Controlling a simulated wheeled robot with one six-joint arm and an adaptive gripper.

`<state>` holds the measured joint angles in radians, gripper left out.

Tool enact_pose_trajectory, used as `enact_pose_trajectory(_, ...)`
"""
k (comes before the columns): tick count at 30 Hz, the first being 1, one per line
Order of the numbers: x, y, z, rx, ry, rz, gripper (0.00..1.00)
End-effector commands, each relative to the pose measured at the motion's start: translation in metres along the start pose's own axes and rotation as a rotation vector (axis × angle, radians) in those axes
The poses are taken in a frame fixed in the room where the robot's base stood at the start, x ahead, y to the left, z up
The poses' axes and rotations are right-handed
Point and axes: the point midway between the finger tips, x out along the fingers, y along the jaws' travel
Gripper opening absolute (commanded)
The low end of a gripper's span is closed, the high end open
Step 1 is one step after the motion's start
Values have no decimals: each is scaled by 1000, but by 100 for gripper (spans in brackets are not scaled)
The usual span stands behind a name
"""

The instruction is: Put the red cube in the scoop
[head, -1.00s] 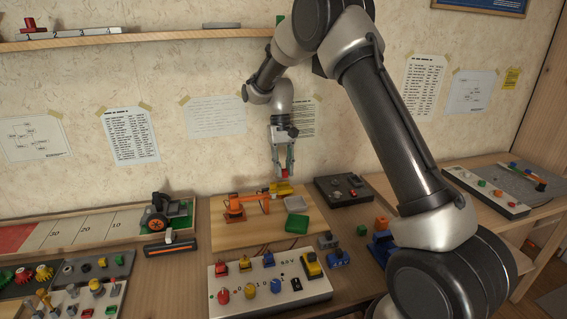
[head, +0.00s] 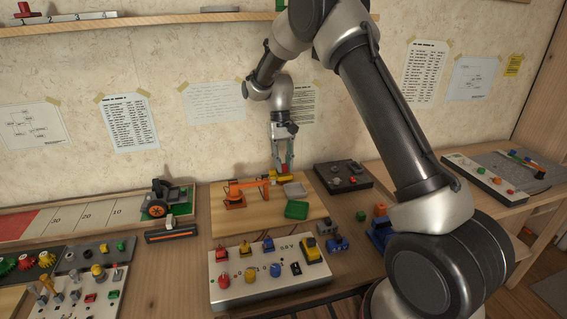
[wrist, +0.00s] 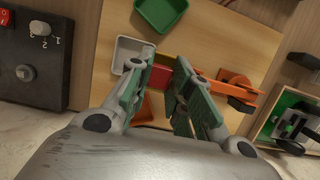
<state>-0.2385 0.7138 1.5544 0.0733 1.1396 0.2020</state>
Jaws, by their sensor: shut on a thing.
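My gripper (head: 283,164) is shut on the red cube (wrist: 160,77), which sits between the fingertips in the wrist view. In the head view the cube (head: 284,168) is a small red patch low between the fingers. The scoop seems to be the yellow piece (head: 273,177) at the right end of the orange arm (head: 236,190). The gripper is right at or just above it. Whether the cube touches the scoop cannot be told. In the wrist view the fingers hide most of the yellow piece, and the orange arm (wrist: 237,80) shows beyond the right finger.
A grey tray (head: 296,189) and a green tray (head: 296,210) lie on the wooden board close to the gripper. A dark switch panel (head: 343,176) stands to the right. A white knob panel (head: 266,281) stands in front. The wall is close behind.

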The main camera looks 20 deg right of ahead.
Motion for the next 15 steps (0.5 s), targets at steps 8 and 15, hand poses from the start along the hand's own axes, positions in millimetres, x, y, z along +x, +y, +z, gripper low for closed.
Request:
enact_pose_trajectory(8, 0, 0, 0, 0, 0, 0, 46)
enact_pose_trajectory(15, 0, 0, 0, 0, 0, 0, 46)
